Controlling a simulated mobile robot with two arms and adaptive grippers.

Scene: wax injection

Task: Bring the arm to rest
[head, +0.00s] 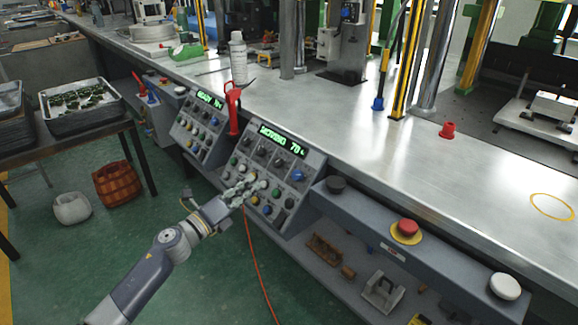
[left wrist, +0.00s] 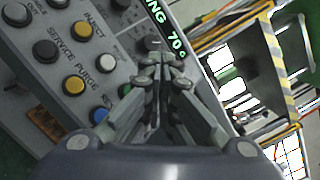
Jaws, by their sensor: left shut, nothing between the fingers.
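My left arm reaches in from the lower left in the head view. Its left gripper (head: 250,186) is shut and empty, in front of the right control panel (head: 306,163). In the left wrist view the gripper (left wrist: 153,50) points at the same panel, with its fingertips together over the face near the green display (left wrist: 168,32). The gripper hides some of the controls, and I cannot tell whether it touches any. Buttons around it include a yellow one (left wrist: 75,85), a white one (left wrist: 108,63) and a blue one (left wrist: 100,115). My right gripper is not in view.
A second panel (head: 200,125) stands to the left. A red-handled tool (head: 233,108) and a bottle (head: 238,58) are near the bench edge. A red button (head: 407,228) is on the front ledge at right. An orange cable (head: 257,262) hangs below. Green floor lies open at lower left.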

